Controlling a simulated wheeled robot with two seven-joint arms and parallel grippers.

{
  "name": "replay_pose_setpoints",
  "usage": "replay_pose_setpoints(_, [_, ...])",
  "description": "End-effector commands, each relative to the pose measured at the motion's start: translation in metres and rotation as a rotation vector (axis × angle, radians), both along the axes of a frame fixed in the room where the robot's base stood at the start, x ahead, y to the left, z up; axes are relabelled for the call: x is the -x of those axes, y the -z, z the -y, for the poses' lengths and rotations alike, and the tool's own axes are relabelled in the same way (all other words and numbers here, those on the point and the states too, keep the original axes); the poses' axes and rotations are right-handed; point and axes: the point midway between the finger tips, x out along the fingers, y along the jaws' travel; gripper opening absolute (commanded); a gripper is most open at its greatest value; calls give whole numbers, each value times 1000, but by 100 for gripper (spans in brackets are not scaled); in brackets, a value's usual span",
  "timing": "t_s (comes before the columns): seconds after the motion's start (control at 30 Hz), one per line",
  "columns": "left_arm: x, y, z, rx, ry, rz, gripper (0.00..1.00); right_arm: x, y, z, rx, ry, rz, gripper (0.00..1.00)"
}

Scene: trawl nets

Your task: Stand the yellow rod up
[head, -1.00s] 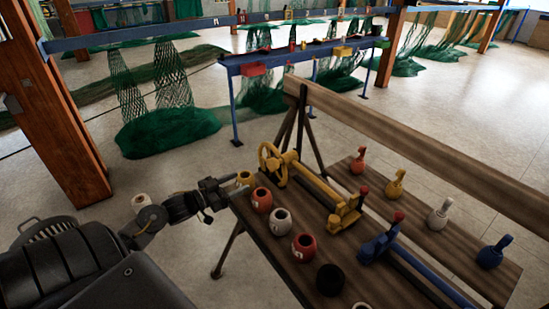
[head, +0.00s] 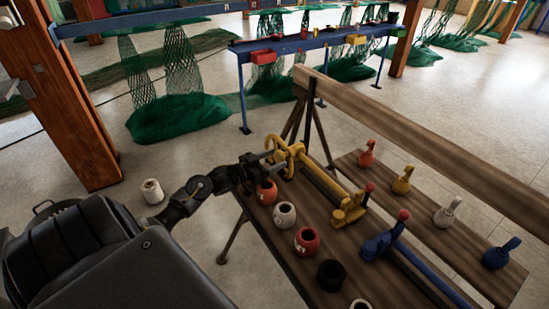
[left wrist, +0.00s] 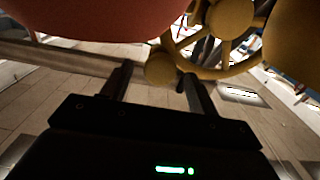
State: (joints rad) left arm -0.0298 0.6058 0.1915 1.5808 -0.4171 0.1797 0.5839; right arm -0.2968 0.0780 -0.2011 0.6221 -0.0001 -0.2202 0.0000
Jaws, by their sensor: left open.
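The yellow rod (head: 322,178) lies along the table. A spoked yellow wheel (head: 290,156) is at its far end and a yellow bracket (head: 347,212) with a red-topped lever (head: 369,188) is at its near end. My left gripper (head: 275,160) is open beside the wheel. In the left wrist view the wheel (left wrist: 216,68) is just beyond the fingertips (left wrist: 158,82), with a rounded yellow part in line with the gap. I cannot tell whether the fingers touch it. My right gripper is not in view.
Red pots (head: 307,241), a white pot (head: 284,214) and a black ring (head: 331,275) line the table's left side. A blue rod (head: 425,275) lies to the right. Several coloured bottles stand on the right-hand board (head: 470,230). A wooden rail (head: 420,132) runs behind.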

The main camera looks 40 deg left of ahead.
Motion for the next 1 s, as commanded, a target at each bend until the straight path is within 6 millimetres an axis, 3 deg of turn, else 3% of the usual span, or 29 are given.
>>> replay_pose_setpoints(0.37, [-6,0,2,0,0,0,60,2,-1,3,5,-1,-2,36])
replay_pose_setpoints(0.83, [-6,0,2,0,0,0,0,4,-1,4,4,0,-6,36])
replay_pose_setpoints(1.0, [-6,-1,2,5,0,-1,0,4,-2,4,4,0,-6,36])
